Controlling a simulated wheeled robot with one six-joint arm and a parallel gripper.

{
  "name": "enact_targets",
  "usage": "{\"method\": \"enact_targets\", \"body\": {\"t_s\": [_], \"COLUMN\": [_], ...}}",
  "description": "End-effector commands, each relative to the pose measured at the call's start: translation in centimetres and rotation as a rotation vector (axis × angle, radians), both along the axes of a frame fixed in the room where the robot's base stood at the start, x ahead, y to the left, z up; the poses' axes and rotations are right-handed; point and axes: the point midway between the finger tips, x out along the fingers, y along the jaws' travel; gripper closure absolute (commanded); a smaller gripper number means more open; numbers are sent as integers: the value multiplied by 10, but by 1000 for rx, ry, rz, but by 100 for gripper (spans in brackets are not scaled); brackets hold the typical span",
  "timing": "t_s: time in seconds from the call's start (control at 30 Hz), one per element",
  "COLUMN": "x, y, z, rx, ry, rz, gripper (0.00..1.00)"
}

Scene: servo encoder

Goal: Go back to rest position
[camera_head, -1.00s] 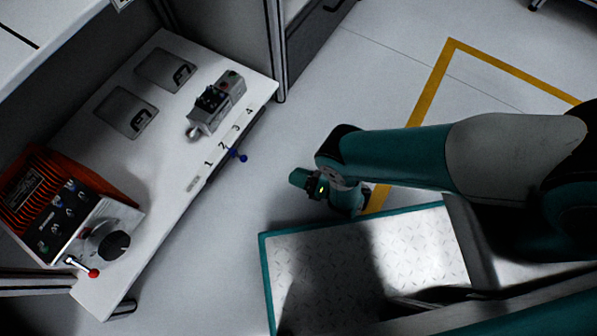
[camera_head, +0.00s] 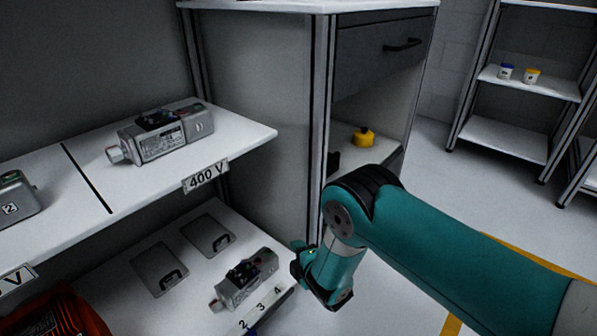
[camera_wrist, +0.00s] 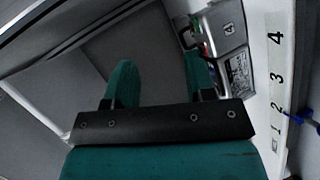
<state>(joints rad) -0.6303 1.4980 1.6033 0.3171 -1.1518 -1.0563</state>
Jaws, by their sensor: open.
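My gripper (camera_wrist: 158,70) is open in the wrist view, with its two teal fingers apart and nothing held between them. In the head view my arm reaches in from the lower right, and its wrist end is beside the right end of the lower shelf (camera_head: 130,308). A grey servo (camera_head: 245,280) lies on that shelf to the left of my wrist. In the wrist view the servo (camera_wrist: 228,45), marked 4, is just right of the right finger; I cannot tell whether they touch.
Another grey servo (camera_head: 160,135) lies on the upper shelf (camera_head: 245,140) behind the 400 V label. A servo marked 2 (camera_head: 12,197) is at far left. A cabinet (camera_head: 375,60) holding a yellow object (camera_head: 363,137) stands behind my arm. Floor (camera_head: 425,185) is open toward the right rack.

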Motion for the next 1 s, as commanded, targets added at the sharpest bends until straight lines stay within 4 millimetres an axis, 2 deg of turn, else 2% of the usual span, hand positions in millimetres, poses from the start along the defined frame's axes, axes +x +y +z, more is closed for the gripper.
{"method": "enact_targets", "body": {"t_s": [0.03,0.17,0.27,0.37,0.47,0.57,0.7,0.8,1.0], "x": [15,28,25,10,-16,-52,-117,-166,-247], "y": [-2,-13,-24,-37,-51,-67,-89,-105,-130], "z": [32,95,145,193,240,283,336,363,394], "rx": [50,173,265,349,422,477,524,531,507], "ry": [68,278,435,590,744,893,1088,1208,1367], "rz": [-61,-202,-300,-388,-467,-540,-630,-689,-783], "gripper": [50,50,50,50,50,50,50,50,50]}}
